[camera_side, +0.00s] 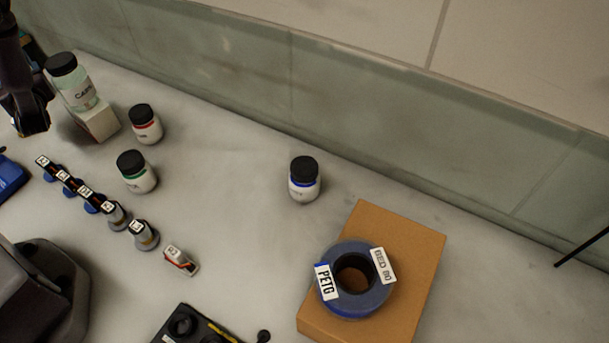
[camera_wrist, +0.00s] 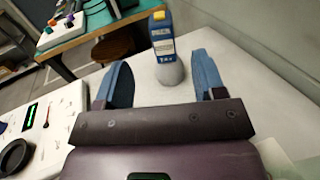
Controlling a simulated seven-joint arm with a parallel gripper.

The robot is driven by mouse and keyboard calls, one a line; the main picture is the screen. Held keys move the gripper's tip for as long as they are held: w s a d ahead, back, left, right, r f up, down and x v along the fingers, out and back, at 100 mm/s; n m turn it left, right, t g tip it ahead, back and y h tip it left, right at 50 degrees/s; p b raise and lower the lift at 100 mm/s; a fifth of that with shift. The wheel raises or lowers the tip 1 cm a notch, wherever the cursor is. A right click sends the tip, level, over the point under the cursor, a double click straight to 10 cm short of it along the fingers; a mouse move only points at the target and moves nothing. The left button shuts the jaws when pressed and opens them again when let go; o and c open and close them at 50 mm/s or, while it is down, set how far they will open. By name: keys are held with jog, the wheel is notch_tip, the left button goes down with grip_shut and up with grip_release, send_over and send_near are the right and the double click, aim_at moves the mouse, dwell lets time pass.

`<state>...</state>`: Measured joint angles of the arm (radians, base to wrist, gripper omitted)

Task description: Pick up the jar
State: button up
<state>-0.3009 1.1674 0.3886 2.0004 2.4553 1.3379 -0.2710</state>
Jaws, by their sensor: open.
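A clear greenish jar (camera_side: 80,90) with a black lid and a label that seems to read CAPS stands upright on a small white box (camera_side: 100,123) at the upper left of the side view. Three smaller white jars with black lids stand on the bench: one with a red band (camera_side: 146,125), one with a green band (camera_side: 137,172) and one with a blue band (camera_side: 304,180). My gripper (camera_wrist: 160,60) has its two blue fingers spread wide with nothing held between them. No jar can be made out in the wrist view.
A spool (camera_side: 347,305) lies on a cardboard box (camera_side: 405,250). A row of small labelled items (camera_side: 87,193) runs across the left of the bench. A wall closes the back. The wrist view shows a blue and yellow device (camera_wrist: 162,36) on a grey cone-shaped base beyond the fingers.

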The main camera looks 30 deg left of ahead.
jog(key=shift+o, duration=1.4)
jog(key=shift+r, duration=0.15)
